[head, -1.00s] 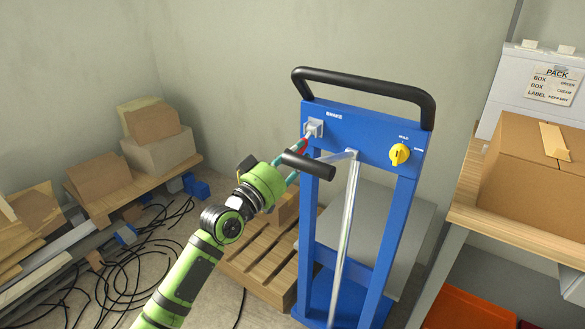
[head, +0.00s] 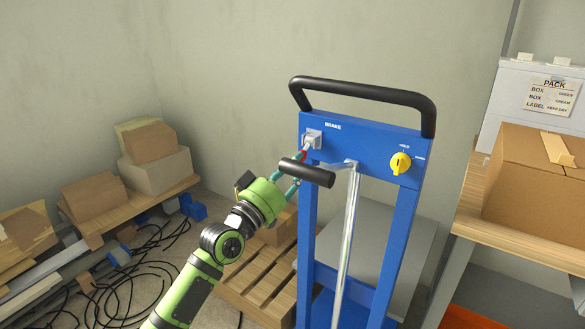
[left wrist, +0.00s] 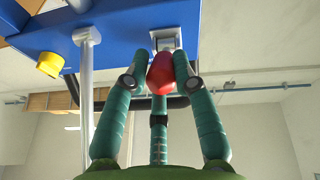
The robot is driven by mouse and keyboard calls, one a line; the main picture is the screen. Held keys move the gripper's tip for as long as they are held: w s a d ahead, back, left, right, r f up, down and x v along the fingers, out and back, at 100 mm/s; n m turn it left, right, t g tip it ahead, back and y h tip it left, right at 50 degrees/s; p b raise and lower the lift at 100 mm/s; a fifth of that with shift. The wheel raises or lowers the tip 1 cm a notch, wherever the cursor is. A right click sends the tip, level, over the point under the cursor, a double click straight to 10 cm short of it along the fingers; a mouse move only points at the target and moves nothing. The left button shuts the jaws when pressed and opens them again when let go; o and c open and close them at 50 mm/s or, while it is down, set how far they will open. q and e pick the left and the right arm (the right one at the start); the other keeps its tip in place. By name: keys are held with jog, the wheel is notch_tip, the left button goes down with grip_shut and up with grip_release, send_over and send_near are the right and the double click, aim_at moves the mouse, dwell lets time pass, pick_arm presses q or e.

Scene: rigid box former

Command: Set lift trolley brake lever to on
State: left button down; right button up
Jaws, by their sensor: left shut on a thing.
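The blue lift trolley (head: 340,133) stands upright in the middle of the head view. Its brake lever sits on a grey plate (head: 312,138) left of the "BRAKE" label, with a red knob (head: 303,154) hanging down and toward me. My left gripper (head: 301,159) is shut on this red knob. In the left wrist view the gripper's teal fingers (left wrist: 161,78) close around the red knob (left wrist: 161,66), just below the grey mount (left wrist: 168,38). A black handle bar (head: 307,172) partly hides the fingers in the head view. My right gripper is not in view.
A yellow dial (head: 400,163) sits right of the silver post (head: 348,235). A black push handle (head: 365,90) arches above. A wooden pallet (head: 262,285) lies behind my arm. A carton (head: 530,180) stands on the right bench; cables (head: 130,285) lie at left.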

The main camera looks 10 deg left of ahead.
pick_arm(q)
jog(key=c, duration=1.2)
grip_release()
jog(key=shift+w+a+r, duration=0.1)
jog(key=shift+r, duration=0.05)
jog(key=shift+o, duration=0.6)
jog(key=shift+w+f, duration=0.4)
jog(key=shift+s+r, duration=0.1)
jog(key=shift+s, duration=0.2)
jog(key=v, duration=1.1)
jog(key=shift+s, duration=0.35)
jog(key=shift+a, duration=0.15)
